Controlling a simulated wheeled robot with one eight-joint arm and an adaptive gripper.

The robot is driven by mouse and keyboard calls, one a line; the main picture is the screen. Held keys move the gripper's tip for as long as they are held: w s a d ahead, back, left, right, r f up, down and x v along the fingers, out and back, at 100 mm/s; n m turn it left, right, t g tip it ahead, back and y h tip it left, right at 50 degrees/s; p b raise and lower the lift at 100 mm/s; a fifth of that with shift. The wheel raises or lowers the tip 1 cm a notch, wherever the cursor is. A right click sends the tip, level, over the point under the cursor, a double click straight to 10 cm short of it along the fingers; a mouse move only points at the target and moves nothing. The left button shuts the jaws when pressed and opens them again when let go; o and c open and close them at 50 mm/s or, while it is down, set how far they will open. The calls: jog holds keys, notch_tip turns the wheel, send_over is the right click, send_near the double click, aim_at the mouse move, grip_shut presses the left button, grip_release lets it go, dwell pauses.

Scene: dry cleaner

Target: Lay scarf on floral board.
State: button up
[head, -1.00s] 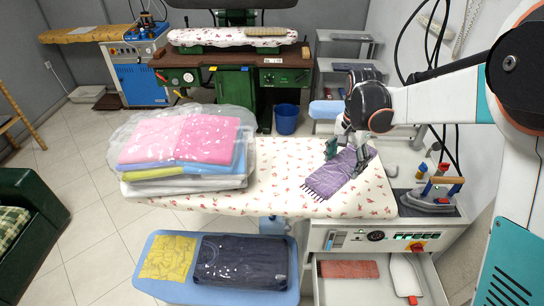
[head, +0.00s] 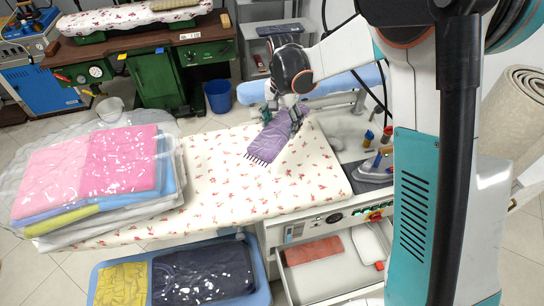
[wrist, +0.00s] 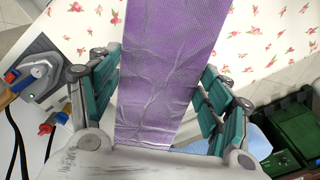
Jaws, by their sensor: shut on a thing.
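The purple fringed scarf (head: 266,145) hangs from or rests under my gripper (head: 283,117) over the far right part of the floral board (head: 215,190). Its fringed end points toward the front left; I cannot tell whether it touches the board. In the wrist view, the scarf (wrist: 168,65) runs flat and slightly creased between the teal fingers of my gripper (wrist: 160,78), which is shut on its near end. The white board with red flowers (wrist: 255,35) shows behind it.
A plastic-wrapped stack of folded cloths (head: 95,175) covers the board's left part. An iron (head: 374,165) stands on the right. A blue tray (head: 262,290) with wrapped garments and an open drawer (head: 325,270) are in front. The board's middle is clear.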

aim_at(281, 127)
notch_tip(281, 127, down, 16)
jog(key=shift+r+b, duration=0.1)
jog(key=shift+b, duration=0.95)
jog(key=o, duration=1.1)
notch_tip(281, 127, up, 12)
jog(key=shift+r+p, duration=0.1)
jog(key=shift+p, duration=0.85)
